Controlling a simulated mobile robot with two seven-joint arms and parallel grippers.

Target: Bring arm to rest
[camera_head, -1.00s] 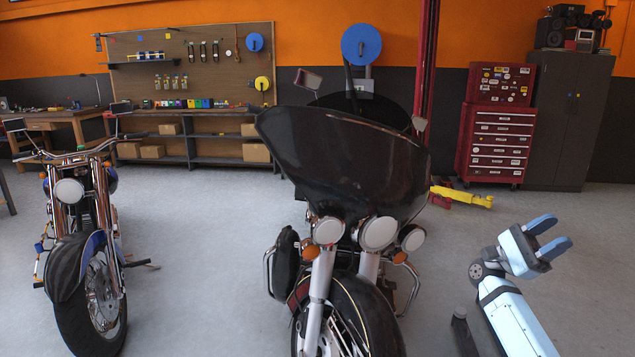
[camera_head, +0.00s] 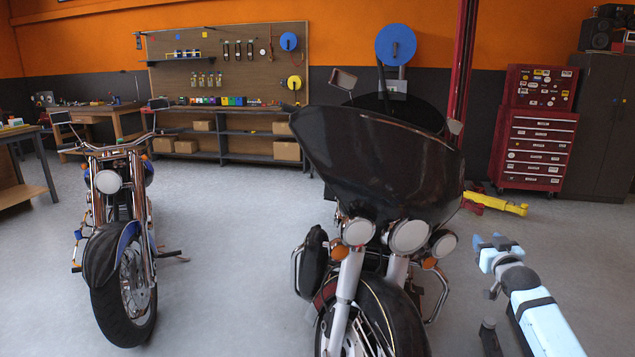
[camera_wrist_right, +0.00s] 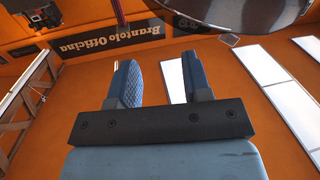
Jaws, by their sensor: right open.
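My right arm comes in from the lower right of the head view. Its gripper (camera_head: 496,241) is in front of the floor, just right of the black motorcycle (camera_head: 385,165), and appears apart from it. The right wrist view shows the two blue fingers (camera_wrist_right: 158,82) spread apart with nothing between them. They point up toward the orange wall and ceiling area. My left gripper is not in either view.
The black motorcycle with its large fairing stands close, at centre right. A second motorcycle (camera_head: 120,235) stands at left. A red tool chest (camera_head: 538,135) and a yellow jack (camera_head: 505,205) are behind the right arm. Grey floor (camera_head: 225,270) is clear between the motorcycles.

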